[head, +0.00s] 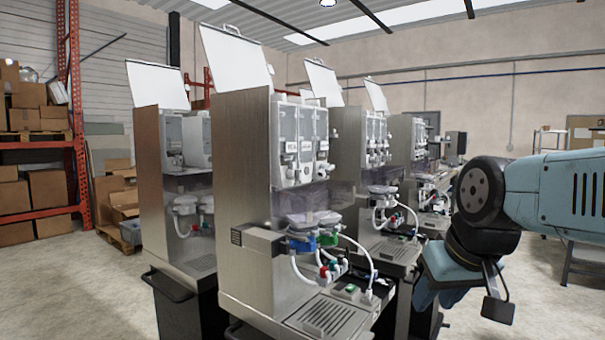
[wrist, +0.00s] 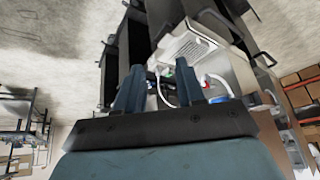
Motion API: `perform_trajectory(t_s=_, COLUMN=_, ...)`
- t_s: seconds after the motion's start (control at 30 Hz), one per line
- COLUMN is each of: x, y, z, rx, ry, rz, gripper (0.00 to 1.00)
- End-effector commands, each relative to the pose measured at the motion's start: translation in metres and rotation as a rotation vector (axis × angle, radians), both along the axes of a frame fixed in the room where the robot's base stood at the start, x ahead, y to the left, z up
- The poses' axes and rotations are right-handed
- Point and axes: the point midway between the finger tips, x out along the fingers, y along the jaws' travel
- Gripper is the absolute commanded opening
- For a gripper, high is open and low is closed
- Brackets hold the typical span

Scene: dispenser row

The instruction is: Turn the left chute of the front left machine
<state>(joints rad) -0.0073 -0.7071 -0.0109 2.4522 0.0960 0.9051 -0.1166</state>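The nearest machine (head: 245,165) stands in the middle of the head view, a tall steel dispenser with its white lid raised. The machine's drip tray (wrist: 190,45) and hoses show beyond the fingers. In the head view my arm is at the right, clear of the machine; the fingertips are not distinct there.
Another machine (head: 150,160) stands at the left, and more stand in a row behind to the right. The near machine's drip tray (head: 325,316) juts forward. Orange shelving with boxes (head: 35,110) is at the far left. Open floor (head: 540,285) lies at the right.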

Motion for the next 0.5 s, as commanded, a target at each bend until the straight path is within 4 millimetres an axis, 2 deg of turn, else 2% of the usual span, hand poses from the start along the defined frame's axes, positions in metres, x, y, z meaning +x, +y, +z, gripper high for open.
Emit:
perform_trajectory(t_s=0.27, x=0.089, y=0.051, z=0.074, rx=0.18, ry=-0.12, rz=0.356, gripper=0.38)
perform_trajectory(t_s=0.5, x=0.177, y=0.083, z=0.148, rx=0.281, ry=-0.372, rz=0.623, gripper=0.38)
